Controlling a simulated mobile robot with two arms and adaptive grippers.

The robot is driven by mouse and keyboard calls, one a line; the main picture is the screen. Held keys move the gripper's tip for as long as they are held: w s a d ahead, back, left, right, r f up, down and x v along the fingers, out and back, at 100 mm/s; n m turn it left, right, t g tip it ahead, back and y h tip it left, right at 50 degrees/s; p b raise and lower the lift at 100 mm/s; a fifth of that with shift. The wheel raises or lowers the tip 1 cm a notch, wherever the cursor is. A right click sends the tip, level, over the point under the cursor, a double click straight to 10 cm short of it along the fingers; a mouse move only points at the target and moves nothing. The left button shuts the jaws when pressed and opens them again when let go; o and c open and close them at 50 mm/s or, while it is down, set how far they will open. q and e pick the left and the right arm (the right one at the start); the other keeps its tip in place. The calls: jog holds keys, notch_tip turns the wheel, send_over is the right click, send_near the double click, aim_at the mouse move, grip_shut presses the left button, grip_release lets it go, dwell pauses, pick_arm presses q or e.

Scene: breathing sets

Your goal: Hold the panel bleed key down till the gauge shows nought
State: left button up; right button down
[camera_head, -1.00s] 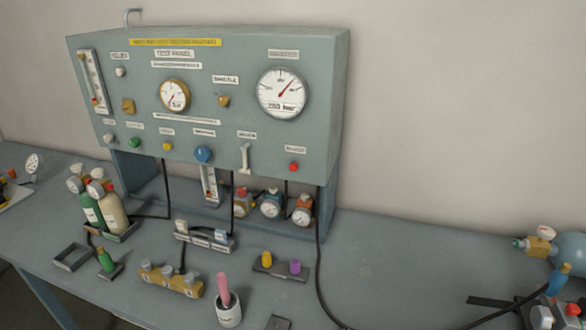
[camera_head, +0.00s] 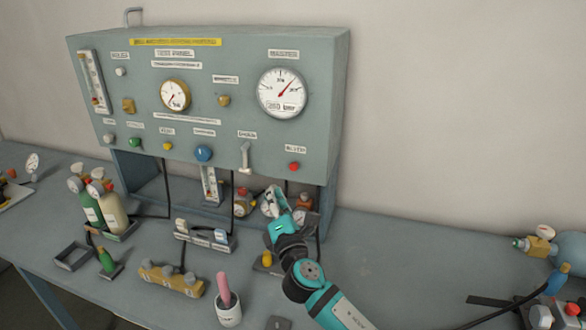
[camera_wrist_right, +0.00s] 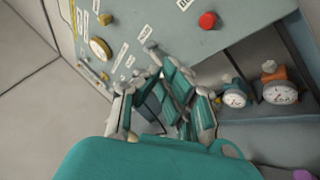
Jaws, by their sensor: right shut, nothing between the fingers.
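The red bleed key (camera_head: 293,167) is a round button at the lower right of the grey-green panel (camera_head: 230,125). It also shows in the right wrist view (camera_wrist_right: 208,20). The large white gauge (camera_head: 283,93) above it has its needle pointing up and right, well away from the low end of the scale. My right gripper (camera_head: 274,200) is shut and empty, below and a little left of the red key, and apart from it. Its teal and grey fingers also show in the wrist view (camera_wrist_right: 168,80). My left gripper is out of view.
Small regulators (camera_wrist_right: 278,90) sit under the panel, partly behind my right gripper in the head view. A black-handled block (camera_head: 207,236), a yellow manifold (camera_head: 171,280) and a white cup (camera_head: 229,313) stand on the bench. The bench right of my arm has free room (camera_head: 400,262).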

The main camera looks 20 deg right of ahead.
aim_at(294, 167)
dwell(0.3)
jog(key=w+d+b, duration=0.2)
jog(key=w+d, duration=0.3)
jog(key=w, duration=0.2)
dwell(0.3)
jog(key=shift+w, duration=0.1)
jog(key=shift+d, duration=0.1)
dwell(1.2)
jog(key=shift+w+d+b, duration=0.15)
jog(key=shift+w+b, duration=0.2)
jog(key=shift+w+d+b, duration=0.3)
jog(key=shift+w+d, duration=0.2)
jog(key=shift+w, duration=0.05)
dwell(4.4)
